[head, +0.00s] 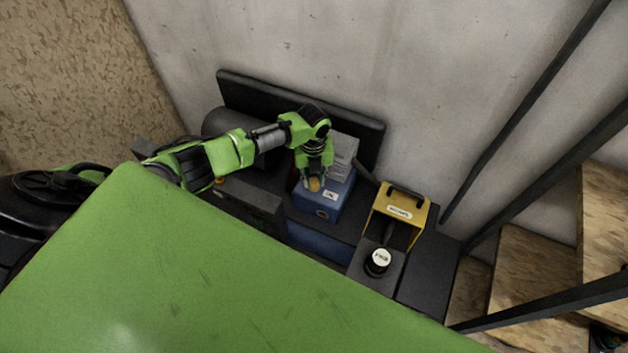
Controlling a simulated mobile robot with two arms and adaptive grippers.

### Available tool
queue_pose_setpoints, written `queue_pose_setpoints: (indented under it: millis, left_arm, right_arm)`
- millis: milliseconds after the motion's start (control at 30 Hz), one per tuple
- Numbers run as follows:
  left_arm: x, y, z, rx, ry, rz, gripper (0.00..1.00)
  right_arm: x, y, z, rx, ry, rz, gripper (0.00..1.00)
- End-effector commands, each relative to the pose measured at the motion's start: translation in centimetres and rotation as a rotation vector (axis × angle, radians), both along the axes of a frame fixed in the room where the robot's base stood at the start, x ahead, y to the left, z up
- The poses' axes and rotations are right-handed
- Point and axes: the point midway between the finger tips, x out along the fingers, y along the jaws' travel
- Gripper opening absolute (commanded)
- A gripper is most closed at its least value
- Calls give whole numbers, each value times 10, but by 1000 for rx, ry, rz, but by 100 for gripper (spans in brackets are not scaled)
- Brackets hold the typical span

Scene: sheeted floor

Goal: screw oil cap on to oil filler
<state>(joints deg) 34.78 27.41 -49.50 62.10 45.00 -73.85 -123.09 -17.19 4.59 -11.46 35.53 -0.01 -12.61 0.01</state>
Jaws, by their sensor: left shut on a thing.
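My left gripper (314,180) reaches in from the left with its arm and points down over a blue box-like unit (322,208). It is shut on a small round yellow-tan thing, which looks like the oil cap (314,185). The fingers hide part of the cap. The cap is at or just above the top of the blue unit; I cannot tell if it touches. The oil filler opening cannot be made out here. My right gripper is not in view.
A yellow housing (411,206) with a black handle stands right of the blue unit. In front of it is a black cylinder with a white labelled top (379,261). A dark panel (360,132) stands behind, against the concrete wall. Dark rails and wooden steps (535,265) lie right.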

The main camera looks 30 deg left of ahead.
Motion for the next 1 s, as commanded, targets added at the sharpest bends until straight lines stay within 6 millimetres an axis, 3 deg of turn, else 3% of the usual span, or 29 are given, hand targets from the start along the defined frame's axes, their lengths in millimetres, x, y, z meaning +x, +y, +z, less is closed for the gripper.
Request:
queue_pose_setpoints:
  millis: [200, 433, 467, 533, 1000]
  left_arm:
    - [0, 1, -1, 3, 1, -205, 0]
    - [-1, 1, 0, 2, 1, -217, 0]
    - [-1, 1, 0, 2, 2, -217, 26]
    - [-1, 1, 0, 2, 1, -216, 43]
    - [0, 0, 0, 1, 0, -215, 37]
  right_arm:
    - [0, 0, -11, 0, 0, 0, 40]
    - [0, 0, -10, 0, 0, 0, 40]
    - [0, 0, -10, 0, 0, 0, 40]
    - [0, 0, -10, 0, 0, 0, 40]
    - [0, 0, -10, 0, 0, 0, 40]
